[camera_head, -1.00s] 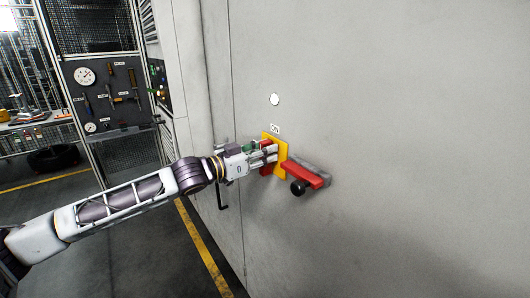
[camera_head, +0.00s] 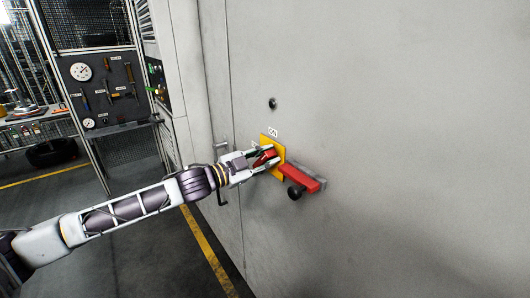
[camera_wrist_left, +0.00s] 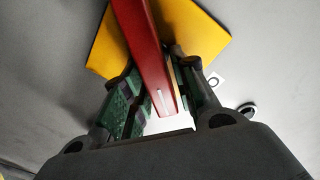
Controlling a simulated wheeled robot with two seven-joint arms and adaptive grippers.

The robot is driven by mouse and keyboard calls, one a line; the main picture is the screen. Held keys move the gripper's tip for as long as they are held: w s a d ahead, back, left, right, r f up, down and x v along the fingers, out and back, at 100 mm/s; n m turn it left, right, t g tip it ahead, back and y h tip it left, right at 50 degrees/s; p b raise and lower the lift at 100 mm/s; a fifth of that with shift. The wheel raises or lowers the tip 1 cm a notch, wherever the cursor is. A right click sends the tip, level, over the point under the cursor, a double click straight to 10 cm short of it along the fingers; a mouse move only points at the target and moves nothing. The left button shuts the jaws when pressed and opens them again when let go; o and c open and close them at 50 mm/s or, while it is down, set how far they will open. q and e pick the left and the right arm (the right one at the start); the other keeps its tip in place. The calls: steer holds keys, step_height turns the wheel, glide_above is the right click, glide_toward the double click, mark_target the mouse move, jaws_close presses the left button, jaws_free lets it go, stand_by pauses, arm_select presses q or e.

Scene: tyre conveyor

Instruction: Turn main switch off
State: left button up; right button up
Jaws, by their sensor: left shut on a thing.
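The main switch is a red handle (camera_head: 265,157) on a yellow plate (camera_head: 278,171) fixed to the grey cabinet wall. My left gripper (camera_head: 262,161) is at the handle, its fingers on both sides of it and shut on it. In the left wrist view the red handle (camera_wrist_left: 142,45) runs down between the green-padded fingers (camera_wrist_left: 155,100), with the yellow plate (camera_wrist_left: 190,27) behind it. The handle sits at a slant in the head view. A round indicator (camera_head: 272,104) above the plate is dark. My right gripper is out of view.
A door handle (camera_head: 221,198) is left of and below my gripper. A tool board (camera_head: 105,90) stands at the back left. The wall to the right is bare.

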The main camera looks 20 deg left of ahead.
arm_select(q)
steer(key=m, duration=0.2)
steer(key=m+p, duration=0.1)
steer(key=f+m, duration=0.1)
steer(key=m, duration=0.1)
steer(key=shift+s+d+m+p, duration=0.25)
steer(key=shift+m+p, duration=0.05)
steer(key=shift+p, duration=0.05)
steer(key=shift+f+m+p, duration=0.2)
steer(key=shift+f+m, duration=0.05)
steer(key=shift+m, duration=0.85)
steer(key=shift+f+m+p, duration=0.2)
steer(key=shift+m, duration=0.9)
steer(key=o, duration=0.8)
steer(key=shift+o, duration=0.2)
steer(key=shift+s+a, duration=0.15)
steer(key=shift+s, duration=0.1)
steer(key=shift+v, duration=2.4)
steer(key=v, duration=0.6)
steer(key=shift+s, duration=0.2)
